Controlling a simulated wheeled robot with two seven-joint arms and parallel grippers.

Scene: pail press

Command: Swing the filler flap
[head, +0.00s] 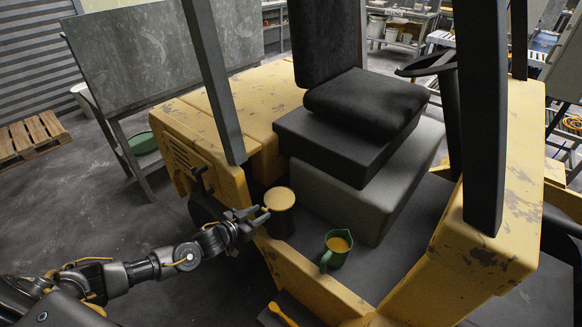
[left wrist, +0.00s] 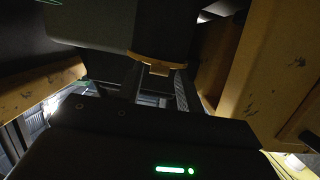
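The filler is a dark upright cylinder (head: 279,222) on the yellow truck's floor edge, beside the seat base. Its round yellow flap (head: 279,198) lies flat across the top. In the left wrist view the flap's edge shows as a yellow band with a small tab (left wrist: 158,69). My left gripper (head: 260,215) is at the near left side of the filler, close to the flap's tab. In the left wrist view its two fingers (left wrist: 156,88) stand apart, with the tab between their tips. I cannot tell whether they touch it. My right gripper is not in view.
A green jug (head: 336,250) with yellow contents stands on the dark floor right of the filler. The seat (head: 365,105), a dark post (head: 214,80) and the steering wheel (head: 427,64) rise around it. A yellow-handled tool (head: 284,314) lies at the front step.

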